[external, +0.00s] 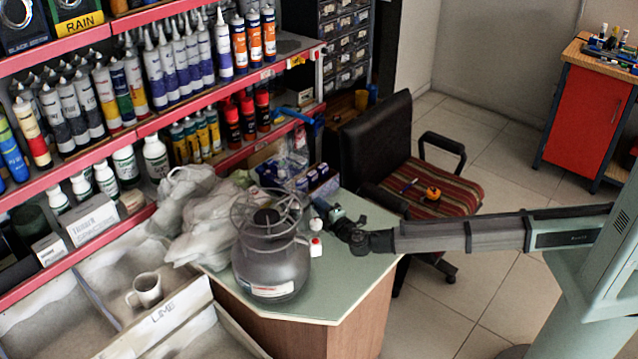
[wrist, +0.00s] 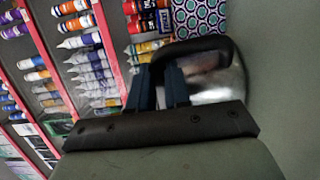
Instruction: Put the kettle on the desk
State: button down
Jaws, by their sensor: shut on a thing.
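In the wrist view my gripper (wrist: 170,88) is shut on the black handle of a shiny silver kettle (wrist: 220,82). The handle arches over the kettle body, which is partly hidden by my fingers. In the external view my gripper (external: 324,210) is low over the back right part of the green-topped desk (external: 330,290), behind a large grey canister. I cannot make out the kettle there; the canister seems to hide it. A plain green surface, likely the desk top (wrist: 285,90), lies beside the kettle in the wrist view. Whether the kettle touches it I cannot tell.
The large grey canister (external: 270,262) and whitish bags (external: 200,215) crowd the desk's left side. A small white bottle with a red cap (external: 316,247) stands near my gripper. Shelves of tubes (external: 180,60) rise behind. A chair (external: 430,185) stands behind the desk.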

jog(key=c, duration=1.1)
grip_release()
jog(key=shift+r, duration=0.1)
jog(key=v, duration=1.2)
